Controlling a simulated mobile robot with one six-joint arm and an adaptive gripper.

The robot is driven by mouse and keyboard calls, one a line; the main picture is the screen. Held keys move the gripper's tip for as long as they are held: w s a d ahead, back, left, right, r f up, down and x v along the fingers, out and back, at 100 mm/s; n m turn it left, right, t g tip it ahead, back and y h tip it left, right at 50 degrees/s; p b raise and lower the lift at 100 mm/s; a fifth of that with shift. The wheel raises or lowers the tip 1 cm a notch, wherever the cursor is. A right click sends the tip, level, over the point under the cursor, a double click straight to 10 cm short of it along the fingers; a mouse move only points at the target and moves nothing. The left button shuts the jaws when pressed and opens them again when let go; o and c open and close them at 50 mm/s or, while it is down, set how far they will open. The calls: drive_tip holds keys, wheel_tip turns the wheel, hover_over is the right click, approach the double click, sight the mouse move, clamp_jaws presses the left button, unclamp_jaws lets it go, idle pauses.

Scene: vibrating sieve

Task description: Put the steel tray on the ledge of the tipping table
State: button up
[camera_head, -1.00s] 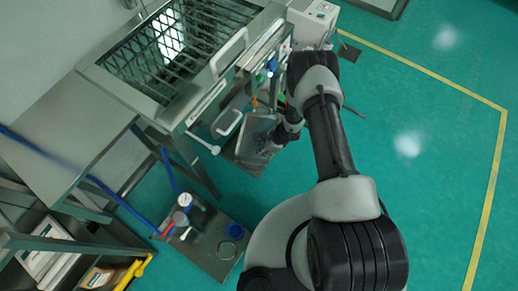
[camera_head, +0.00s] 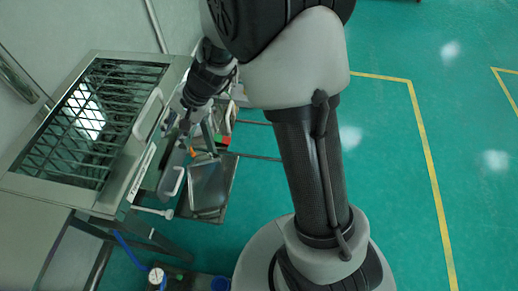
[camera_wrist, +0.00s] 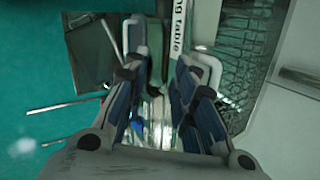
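The steel tray (camera_head: 208,187) is a shallow grey rectangle on a dark low stand in front of the tipping table (camera_head: 112,205). The tipping table is a steel frame with a dark grid, at left in the head view. My gripper (camera_head: 184,126) is by the table's front edge, above and left of the tray. In the wrist view my gripper (camera_wrist: 160,75) has its fingers apart, with no tray between them. A grey panel at upper left there may be the tray or its stand; I cannot tell.
White bent handles (camera_head: 147,115) stick up along the table's front edge. A blue cup (camera_head: 220,284) and a white round dial (camera_head: 156,276) are at the bottom. Green floor with yellow lines is clear at right.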

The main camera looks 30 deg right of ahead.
drive_tip(key=s+d+r+n, duration=0.1)
drive_tip(key=s+r+n, duration=0.2)
drive_tip(key=s+r, duration=0.4)
drive_tip(key=s+d+r+n+t+h, duration=0.1)
drive_tip(key=s+d+r+n+h, duration=0.2)
drive_tip(key=s, duration=0.6)
drive_tip(key=s+d+r+n+t+h, duration=0.1)
drive_tip(key=s+d+r+n+h, duration=0.2)
drive_tip(key=s+d+r, duration=0.3)
drive_tip(key=s+d, duration=0.1)
drive_tip(key=s, duration=0.3)
drive_tip(key=shift+d+r, duration=0.15)
drive_tip(key=shift+d, duration=0.2)
